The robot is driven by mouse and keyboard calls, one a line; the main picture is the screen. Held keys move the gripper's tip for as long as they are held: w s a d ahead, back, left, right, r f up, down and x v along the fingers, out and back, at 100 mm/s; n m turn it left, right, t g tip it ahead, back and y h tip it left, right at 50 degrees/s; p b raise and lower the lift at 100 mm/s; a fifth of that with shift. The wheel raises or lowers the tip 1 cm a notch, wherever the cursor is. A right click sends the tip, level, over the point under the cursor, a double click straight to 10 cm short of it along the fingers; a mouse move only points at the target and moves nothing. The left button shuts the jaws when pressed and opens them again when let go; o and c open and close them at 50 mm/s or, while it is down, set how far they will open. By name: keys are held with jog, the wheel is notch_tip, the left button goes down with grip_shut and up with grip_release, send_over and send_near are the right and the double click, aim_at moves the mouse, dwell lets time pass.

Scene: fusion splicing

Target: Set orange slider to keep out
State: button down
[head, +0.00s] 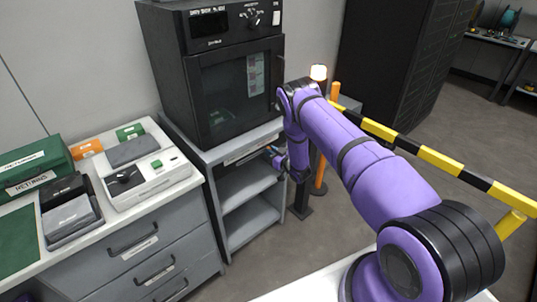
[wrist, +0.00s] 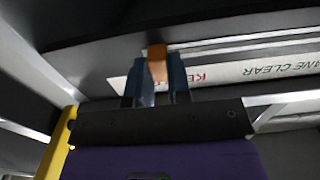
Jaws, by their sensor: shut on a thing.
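The orange slider (wrist: 157,62) shows in the wrist view on the pale label strip (wrist: 232,68) of a dark panel. My gripper (wrist: 160,85) has its two blue fingers closed around the slider. The strip carries red letters starting "KE", just right of the slider and partly hidden by a finger, and green "LANE CLEAR" farther right. In the head view my gripper (head: 273,152) reaches the front of the grey stand (head: 210,165) under the black oven. The slider cannot be made out there.
The black oven (head: 225,75) stands on the grey stand. A yellow and black barrier bar (head: 440,160) and an orange post (head: 321,175) are beside my arm. A drawer bench (head: 135,245) with boxes and a white device (head: 148,180) is at left. A yellow part (wrist: 58,145) shows at left in the wrist view.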

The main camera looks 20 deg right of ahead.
jog(key=shift+d, duration=0.25)
jog(key=c, duration=1)
grip_release()
jog(key=shift+c, duration=0.2)
jog(key=v, duration=1)
jog(key=shift+s, duration=0.35)
jog(key=shift+d, duration=0.1)
jog(key=shift+r, duration=0.1)
